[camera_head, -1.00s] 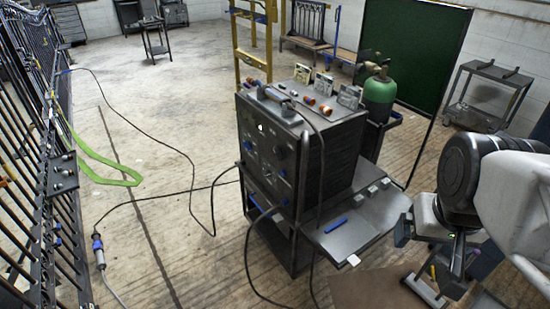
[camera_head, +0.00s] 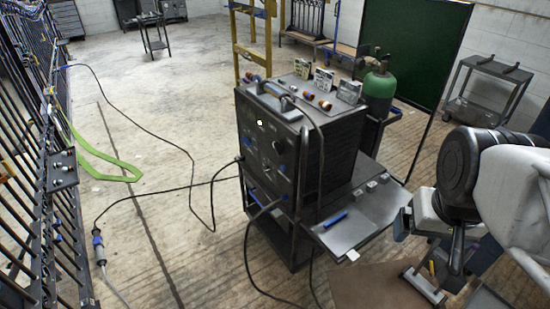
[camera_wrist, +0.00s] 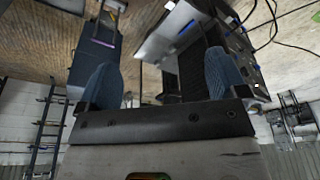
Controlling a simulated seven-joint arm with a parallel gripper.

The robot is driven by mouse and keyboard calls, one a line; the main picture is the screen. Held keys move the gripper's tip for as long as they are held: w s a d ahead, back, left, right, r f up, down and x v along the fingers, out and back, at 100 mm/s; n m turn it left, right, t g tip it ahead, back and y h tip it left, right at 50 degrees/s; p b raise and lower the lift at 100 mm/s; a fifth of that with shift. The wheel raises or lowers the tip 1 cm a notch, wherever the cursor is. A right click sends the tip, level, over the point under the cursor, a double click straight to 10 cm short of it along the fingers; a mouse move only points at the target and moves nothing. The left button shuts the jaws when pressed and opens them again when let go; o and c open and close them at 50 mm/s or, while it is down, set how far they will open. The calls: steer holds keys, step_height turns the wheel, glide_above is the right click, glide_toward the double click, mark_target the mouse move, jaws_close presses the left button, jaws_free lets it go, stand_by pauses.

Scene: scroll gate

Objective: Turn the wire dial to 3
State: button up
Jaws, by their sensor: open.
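The dark welding machine (camera_head: 338,150) stands on a cart in the middle of the head view. Its front panel (camera_head: 262,150) faces left and carries several small knobs and blue fittings. A dark round knob (camera_head: 279,146) is on the panel, but I cannot tell which knob is the wire dial or read any number. In the wrist view, my gripper (camera_wrist: 161,62) is open, with two blue-padded fingers apart and nothing between them. The machine (camera_wrist: 192,75) appears beyond the fingers, apart from them. In the head view my arm is at the right, clear of the machine.
A metal side shelf (camera_head: 345,228) with a blue item juts from the cart. A green gas cylinder (camera_head: 379,92) stands behind the machine. Cables run across the floor to the left, near a black barred gate (camera_head: 40,190). The floor between gate and machine is mostly open.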

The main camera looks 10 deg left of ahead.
stand_by(0.5)
steer(key=shift+w, duration=0.1)
steer(key=c, duration=0.5)
steer(key=shift+w+a+r, duration=0.25)
steer(key=shift+w+r, duration=0.05)
steer(key=shift+w, duration=0.25)
steer(key=c, duration=0.5)
steer(key=shift+o, duration=0.2)
steer(key=w+a+n+g+h, duration=0.1)
steer(key=w+a+n+g, duration=0.1)
steer(key=w+a, duration=0.8)
steer(key=w+a+n+g+h, duration=0.15)
steer(key=w+a, duration=0.45)
steer(key=w, duration=0.8)
steer(key=w+a+f+n+h, duration=0.4)
steer(key=w+a+f+h, duration=0.1)
steer(key=w+a+f, duration=0.9)
steer(key=w+a+f+n+t+h, duration=0.1)
steer(key=w+a+f+n+t, duration=0.2)
steer(key=f, duration=0.7)
steer(key=w+a+f+n+t+h, duration=0.2)
steer(key=w+a+f+t, duration=0.3)
steer(key=a+f, duration=0.3)
steer(key=w+a+f+n+t+h, duration=0.2)
steer(key=w+a+f+n+t, duration=0.2)
steer(key=f, duration=0.8)
steer(key=shift+a+f+n+t, duration=0.2)
steer(key=shift+a+n+t, duration=0.15)
steer(key=shift+a+t, duration=0.55)
